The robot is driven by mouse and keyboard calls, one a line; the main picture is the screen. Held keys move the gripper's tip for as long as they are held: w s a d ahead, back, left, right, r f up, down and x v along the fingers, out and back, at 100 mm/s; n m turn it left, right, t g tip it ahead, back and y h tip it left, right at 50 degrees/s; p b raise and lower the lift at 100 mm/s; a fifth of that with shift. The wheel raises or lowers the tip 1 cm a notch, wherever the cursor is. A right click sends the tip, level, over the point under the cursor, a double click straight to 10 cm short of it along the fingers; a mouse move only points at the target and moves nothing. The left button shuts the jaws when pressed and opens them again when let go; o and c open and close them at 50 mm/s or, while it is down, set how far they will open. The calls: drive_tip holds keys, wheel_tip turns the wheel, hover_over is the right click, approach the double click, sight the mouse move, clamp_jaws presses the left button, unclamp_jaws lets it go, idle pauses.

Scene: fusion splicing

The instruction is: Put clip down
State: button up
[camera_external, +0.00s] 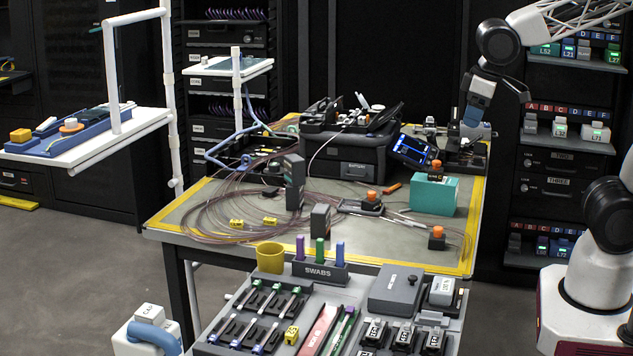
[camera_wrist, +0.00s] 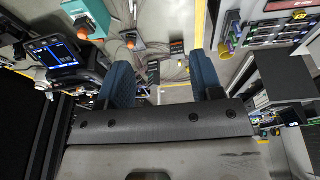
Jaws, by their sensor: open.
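Small yellow clips lie on the table mat by the coiled fibres; one is a yellow clip (camera_external: 236,223), with another yellow clip (camera_external: 270,221) to its right. A further yellow clip (camera_external: 291,335) sits in the front tray. I cannot tell which clip the task means. My gripper (camera_external: 471,118) hangs over the back right of the table, above or beside dark equipment. In the wrist view my gripper (camera_wrist: 160,65) shows two blue fingers spread apart, with no clip visible between them. Their contact with anything below cannot be made out.
The splicer (camera_external: 350,150) with its lit screen (camera_external: 411,151) stands left of my gripper. A teal box (camera_external: 434,194) and orange-topped blocks (camera_external: 437,238) are on the right of the mat. Coiled fibres (camera_external: 215,210) cover the left.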

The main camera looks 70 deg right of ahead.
drive_tip(key=s+d, duration=0.3)
drive_tip(key=s, duration=0.5)
drive_tip(key=shift+s+d, duration=0.3)
drive_tip(key=shift+d, duration=0.05)
drive_tip(key=shift+f, duration=0.1)
idle(0.7)
